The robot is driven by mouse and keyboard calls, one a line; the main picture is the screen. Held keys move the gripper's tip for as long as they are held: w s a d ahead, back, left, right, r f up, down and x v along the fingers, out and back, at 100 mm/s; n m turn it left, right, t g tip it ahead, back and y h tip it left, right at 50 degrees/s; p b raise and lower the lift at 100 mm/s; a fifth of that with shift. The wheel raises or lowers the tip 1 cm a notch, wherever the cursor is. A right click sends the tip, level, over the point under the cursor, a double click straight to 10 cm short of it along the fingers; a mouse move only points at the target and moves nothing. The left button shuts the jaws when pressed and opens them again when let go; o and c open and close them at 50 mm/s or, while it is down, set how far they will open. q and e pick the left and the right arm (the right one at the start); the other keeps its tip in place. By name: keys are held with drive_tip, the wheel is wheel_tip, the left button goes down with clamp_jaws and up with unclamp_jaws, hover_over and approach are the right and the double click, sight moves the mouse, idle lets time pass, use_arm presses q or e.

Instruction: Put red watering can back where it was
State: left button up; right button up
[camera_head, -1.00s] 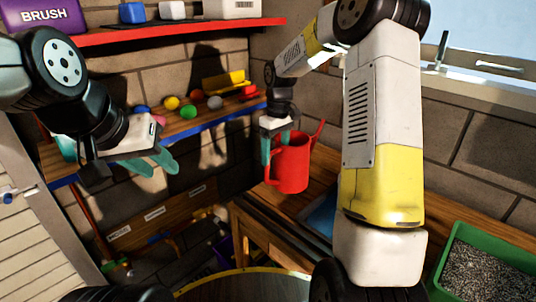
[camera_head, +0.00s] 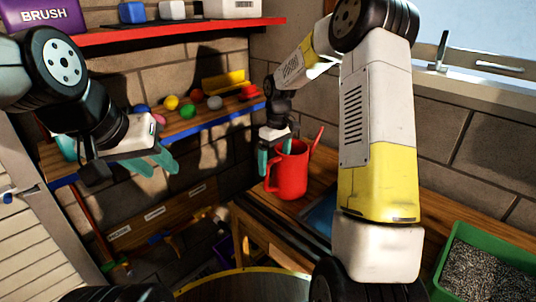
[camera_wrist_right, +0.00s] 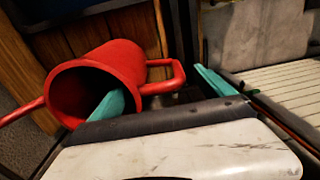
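The red watering can (camera_head: 291,172) stands upright on or just above the wooden bench at the centre of the head view, its spout pointing up to the right. In the right wrist view the can (camera_wrist_right: 105,62) shows its open mouth, with its handle toward the right. My right gripper (camera_head: 275,160) is open at the can's handle side. One teal finger reaches into the mouth and the other is outside the handle, with a visible gap. Contact under the can is hard to tell. My left gripper (camera_head: 160,166) looks open and empty, in front of the lower shelf, far from the can.
A green tray of gravel (camera_head: 482,270) is at the bench's right. A blue item (camera_head: 321,217) lies beside the can, partly behind my right arm. The lower shelf (camera_head: 190,124) carries several coloured balls and a yellow tray (camera_head: 226,83). A red shelf (camera_head: 175,34) is above.

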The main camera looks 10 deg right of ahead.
wheel_tip(320, 180, up, 12)
drive_tip(key=s+d+r+m+t, duration=0.1)
drive_tip(key=s+r+t, duration=0.1)
drive_tip(key=s+r, duration=0.4)
drive_tip(key=s+d+r+m+t+y, duration=0.1)
drive_tip(key=s+m+t, duration=0.3)
drive_tip(key=s, duration=1.7)
drive_tip(key=shift+s+r+m+t+y, duration=0.3)
drive_tip(key=shift+r+m, duration=0.05)
drive_tip(key=shift+m, duration=0.75)
